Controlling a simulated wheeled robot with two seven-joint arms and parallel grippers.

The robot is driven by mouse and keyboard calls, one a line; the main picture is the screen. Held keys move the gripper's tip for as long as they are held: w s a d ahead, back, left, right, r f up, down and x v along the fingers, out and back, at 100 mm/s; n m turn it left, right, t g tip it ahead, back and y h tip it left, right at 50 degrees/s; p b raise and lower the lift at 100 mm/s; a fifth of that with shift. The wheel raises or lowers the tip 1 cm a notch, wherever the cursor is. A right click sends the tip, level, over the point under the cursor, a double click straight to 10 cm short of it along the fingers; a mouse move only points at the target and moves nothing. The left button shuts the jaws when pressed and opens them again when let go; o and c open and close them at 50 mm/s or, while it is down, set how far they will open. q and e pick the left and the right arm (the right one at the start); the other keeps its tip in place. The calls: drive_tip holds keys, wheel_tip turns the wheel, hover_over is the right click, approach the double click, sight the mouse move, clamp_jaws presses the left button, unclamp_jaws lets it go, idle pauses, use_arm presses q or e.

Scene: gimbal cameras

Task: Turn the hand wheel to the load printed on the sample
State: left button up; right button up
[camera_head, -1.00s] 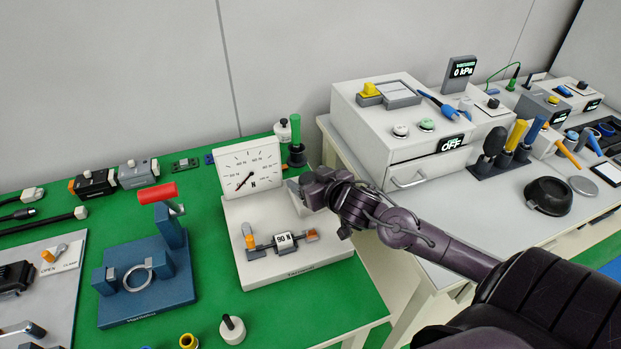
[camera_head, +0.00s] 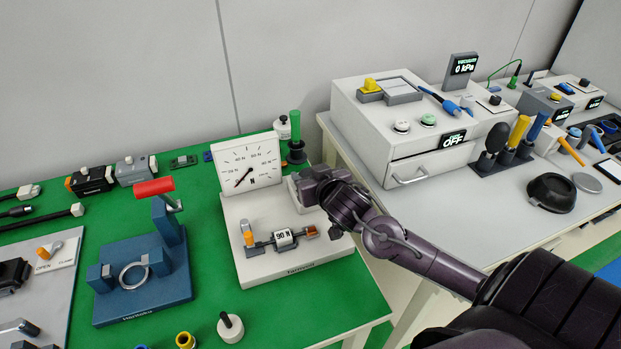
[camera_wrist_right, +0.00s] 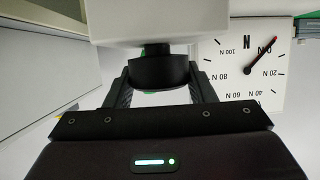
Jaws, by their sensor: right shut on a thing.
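A white tester (camera_head: 290,262) stands on the green mat with an upright dial (camera_head: 249,165) marked in N. Its red-tipped needle points close to the 0 mark, as the right wrist view of the dial (camera_wrist_right: 246,75) also shows. The sample (camera_head: 284,239) sits in the tester's fixture and reads 90 N. My right gripper (camera_head: 304,191) is at the white block right of the dial. In the right wrist view the dark hand wheel (camera_wrist_right: 158,72) sits between the fingers, which are shut on it. In the head view my gripper hides the wheel. My left gripper is not in view.
A blue fixture with a red handle (camera_head: 155,188) stands left of the tester. A white weight with a black knob (camera_head: 230,327) is in front. A green-handled tool (camera_head: 296,138) stands behind. A white instrument box (camera_head: 400,125) is on the table to the right.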

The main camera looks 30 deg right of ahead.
drive_tip(key=shift+a+f+m+h+b, duration=0.1)
drive_tip(key=shift+a+m+h+b, duration=0.05)
drive_tip(key=shift+m+h+b, duration=0.45)
drive_tip(key=shift+m+g+h, duration=0.3)
drive_tip(key=shift+m+h, duration=0.1)
drive_tip(key=shift+r+m+h+p, duration=0.25)
drive_tip(key=shift+m+h+p, duration=0.05)
drive_tip(key=shift+p, duration=0.2)
drive_tip(key=m+g+h+p, duration=0.1)
drive_tip(key=m+h+p, duration=0.1)
drive_tip(key=p, duration=0.3)
drive_tip(key=shift+r+g+h, duration=0.15)
drive_tip(key=shift+g+h, duration=0.15)
drive_tip(key=shift+g, duration=0.1)
drive_tip(key=shift+f+m+g+h+p, duration=0.3)
drive_tip(key=shift+m+h+p, duration=0.45)
drive_tip(key=shift+p, duration=0.5)
drive_tip(key=o, duration=1)
